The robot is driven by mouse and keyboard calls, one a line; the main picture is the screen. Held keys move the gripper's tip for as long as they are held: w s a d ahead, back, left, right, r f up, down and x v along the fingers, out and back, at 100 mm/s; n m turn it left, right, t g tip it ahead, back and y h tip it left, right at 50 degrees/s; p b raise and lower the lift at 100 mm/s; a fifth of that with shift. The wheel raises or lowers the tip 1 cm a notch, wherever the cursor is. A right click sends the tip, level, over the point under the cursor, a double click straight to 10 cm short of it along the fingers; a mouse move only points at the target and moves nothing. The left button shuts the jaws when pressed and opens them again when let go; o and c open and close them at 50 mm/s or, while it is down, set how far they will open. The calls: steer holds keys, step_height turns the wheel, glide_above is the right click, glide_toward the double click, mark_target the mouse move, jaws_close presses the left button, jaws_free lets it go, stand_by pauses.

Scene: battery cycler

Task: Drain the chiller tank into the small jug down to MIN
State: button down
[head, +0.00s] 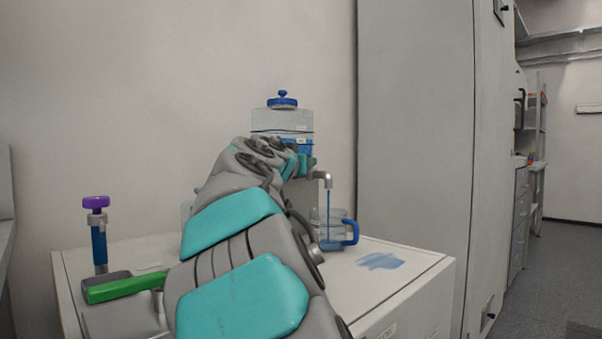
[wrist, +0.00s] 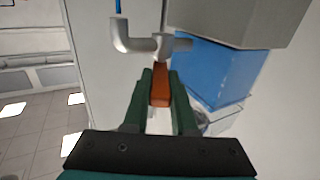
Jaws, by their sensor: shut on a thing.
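The chiller tank (head: 282,122) is clear with a blue lid and stands at the back of the white cabinet top, partly hidden by my arm. Blue liquid shows in its lower part and in the wrist view (wrist: 207,72). A grey spout (head: 322,176) runs from its side, and a thin blue stream (head: 328,203) falls from it into the small jug (head: 336,228), which has a blue handle. The jug's liquid level is hard to read. My gripper (wrist: 160,76) is shut on the orange tap lever (wrist: 160,93) beside the spout (wrist: 134,40). No MIN mark is readable.
A blue puddle or stain (head: 380,261) lies on the cabinet top (head: 410,268) right of the jug. At left stand a purple-knobbed blue column (head: 98,235) and a green-handled item (head: 118,289). A tall grey cabinet (head: 415,130) rises at right.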

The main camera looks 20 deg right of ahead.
steer(key=shift+d, duration=0.1)
steer(key=c, duration=0.7)
jaws_free()
steer(key=shift+v, duration=3.95)
